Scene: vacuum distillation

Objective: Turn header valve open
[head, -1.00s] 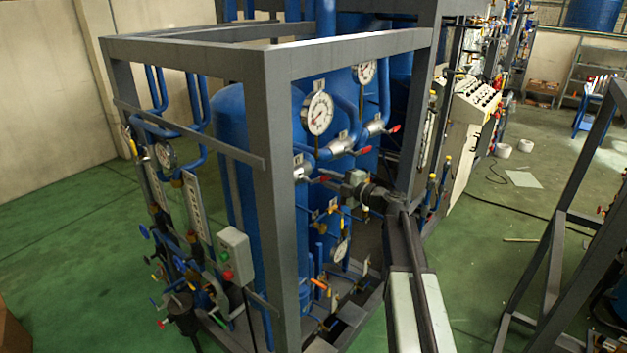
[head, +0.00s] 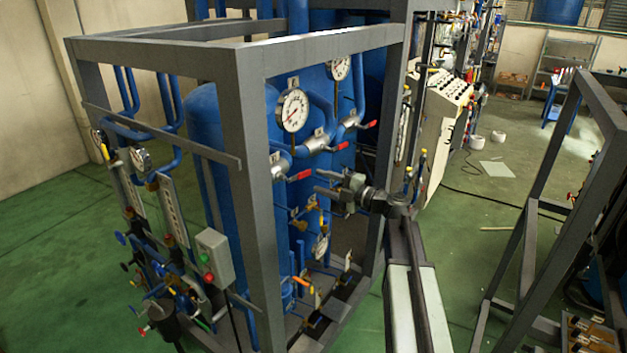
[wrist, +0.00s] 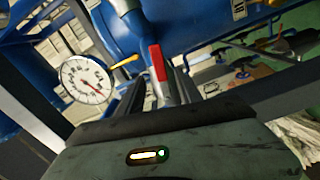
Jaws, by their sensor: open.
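Several valves with red lever handles sit on the blue header pipes in the head view. The nearest red-handled valve (head: 300,175) is just left of my gripper (head: 317,182), and two others (head: 338,147) (head: 370,124) are farther back. I cannot tell from the pictures which one is the header valve. My gripper is open, its fingers pointing left toward the nearest handle. In the wrist view a red handle (wrist: 158,62) shows ahead, in line with the gap between the fingers (wrist: 158,90). I see no grip on it.
A grey steel frame post (head: 255,200) stands left of my gripper, and another (head: 388,170) stands behind it. A white dial gauge (head: 293,110) is above the nearest valve. Small valves and thin pipes (head: 312,235) crowd below.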

